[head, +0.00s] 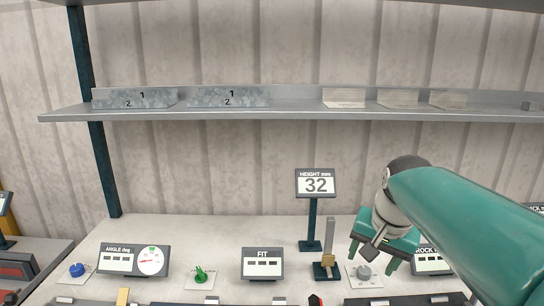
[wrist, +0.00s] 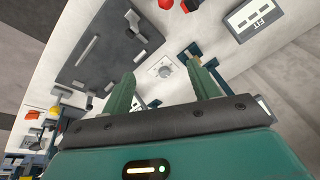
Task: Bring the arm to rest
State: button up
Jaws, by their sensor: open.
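My gripper (head: 372,260) hangs at the end of my green arm on the right of the head view. It is above the bench, over a grey knob on a white plate (head: 364,273). In the wrist view the two green fingers of my gripper (wrist: 162,76) stand wide apart with nothing held between them. The knob plate (wrist: 160,70) shows beyond the gap. The fingers look apart from it, though the exact height is hard to tell.
A height display reading 32 (head: 317,185) and an upright gauge (head: 328,255) stand left of my gripper. A FIT display (head: 262,263), green piece (head: 201,274) and angle display (head: 134,260) are further left. A shelf (head: 300,113) with metal pieces runs above.

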jog(key=s+a+f+n+t, duration=0.1)
jog(key=s+a+f+n, duration=0.1)
jog(key=s, duration=0.5)
jog(key=s+a+f+n+t, duration=0.1)
jog(key=s+a+f+n, duration=0.1)
jog(key=s, duration=0.6)
notch_tip(320, 180, down, 2)
jog(key=shift+s+a+f+n, duration=0.15)
jog(key=shift+s+f+n, duration=0.1)
jog(key=shift+n, duration=0.65)
dwell(1.2)
